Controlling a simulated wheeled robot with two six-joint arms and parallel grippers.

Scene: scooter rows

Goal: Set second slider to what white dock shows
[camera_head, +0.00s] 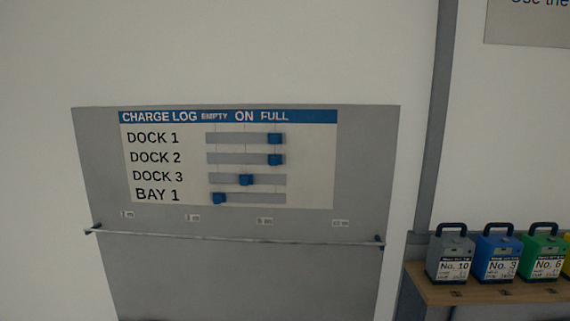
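The charge log board (330,160) is on a grey panel, with columns marked EMPTY, ON and FULL. Its second slider (275,160), in the DOCK 2 row, is a blue knob at the right end of its grey track, under FULL. The DOCK 1 slider (275,139) is also under FULL. The DOCK 3 slider (246,179) is in the middle, under ON. The BAY 1 slider (219,198) is at the left, under EMPTY. No white dock shows in this view. Neither of my grippers is in view.
At the right, a wooden shelf (490,292) bears grey (450,252), blue (497,248) and green (544,247) handled battery packs, with a yellow edge beyond. A grey post (436,120) stands between.

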